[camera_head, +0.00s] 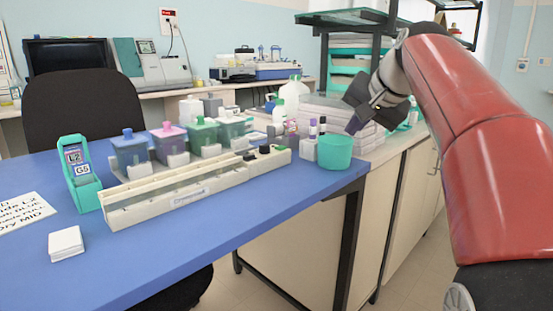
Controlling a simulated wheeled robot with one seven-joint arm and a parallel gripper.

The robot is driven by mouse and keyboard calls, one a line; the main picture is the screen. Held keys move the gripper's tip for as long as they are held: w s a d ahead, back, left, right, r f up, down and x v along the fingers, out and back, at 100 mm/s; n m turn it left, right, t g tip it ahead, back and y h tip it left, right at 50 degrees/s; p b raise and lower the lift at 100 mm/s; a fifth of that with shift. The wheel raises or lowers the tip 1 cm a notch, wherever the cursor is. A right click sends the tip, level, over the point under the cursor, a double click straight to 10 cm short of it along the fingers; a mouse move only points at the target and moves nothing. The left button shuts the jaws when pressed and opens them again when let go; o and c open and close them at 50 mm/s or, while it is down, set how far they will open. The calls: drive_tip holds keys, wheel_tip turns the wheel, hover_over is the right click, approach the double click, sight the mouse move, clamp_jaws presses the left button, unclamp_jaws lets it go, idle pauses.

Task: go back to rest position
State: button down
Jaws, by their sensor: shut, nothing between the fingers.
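My gripper (356,122) is at the end of my red arm, on the right of the head view. It is raised above and a little to the right of a teal cup (335,153) near the right end of the blue table. The gripper is dark, angled down to the left, and apart from the cup. Its fingers are shut and I see nothing held between them. The inside of the cup is mostly hidden.
The blue table (190,262) bears a long white staining rack (185,198), several lidded jars, a green slide holder (82,180) and a white stack (66,244). Clear trays (335,112) stand behind my gripper. Shelves rise at the back right.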

drive_tip(key=s+f+n+g+h, duration=0.2)
drive_tip(key=s+f+n+h, duration=0.1)
drive_tip(key=s+f, duration=2.6)
drive_tip(key=shift+s+a+n+g, duration=0.3)
drive_tip(key=shift+a+n+g, duration=0.1)
drive_tip(key=shift+n, duration=0.5)
